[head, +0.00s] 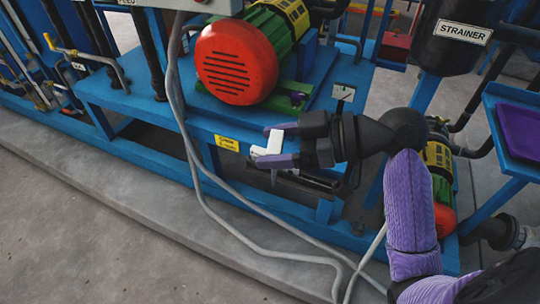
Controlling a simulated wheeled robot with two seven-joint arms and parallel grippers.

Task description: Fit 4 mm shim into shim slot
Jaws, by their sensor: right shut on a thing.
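My right gripper (274,146) is in front of the blue motor stand, its purple-tipped fingers pointing left. It is shut on a small white angular piece (266,152), which I take to be the shim; its thickness marking cannot be read. The piece is below the large motor with the red end cover (233,62). The motor's green foot (291,101) shows above the gripper on the blue base plate (200,108). I cannot make out the shim slot clearly. My left gripper is not in view.
A yellow label (227,143) is on the stand's front edge, left of the gripper. Grey cables (187,130) hang past the stand to the floor. A black strainer (452,38) and a purple tray (518,130) are at the right. The concrete floor at lower left is clear.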

